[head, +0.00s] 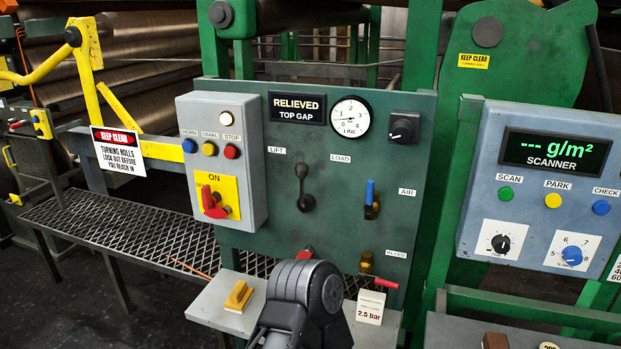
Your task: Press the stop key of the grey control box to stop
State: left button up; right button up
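The grey control box (246,190) is mounted on the left part of the green panel. Its top row has a blue HORN key (189,146), a yellow CRAWL key (209,149) and the red STOP key (231,151) at the right. A pale round lamp (225,116) sits above them. Below is a red rotary switch (215,203) on a yellow plate marked ON. Nothing covers the stop key. A dark grey link of one of my arms rises at the bottom centre, apart from the box. Neither gripper's fingers can be seen.
The green panel (335,225) carries a black lift lever (304,188), a blue-handled air valve (370,195) and a gauge (350,117). A grey shelf (215,305) holds a yellow block (238,296). A scanner box (540,190) stands right. Space before the control box looks clear.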

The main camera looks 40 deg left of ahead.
aim_at(230, 153)
jog(key=u, duration=1.8)
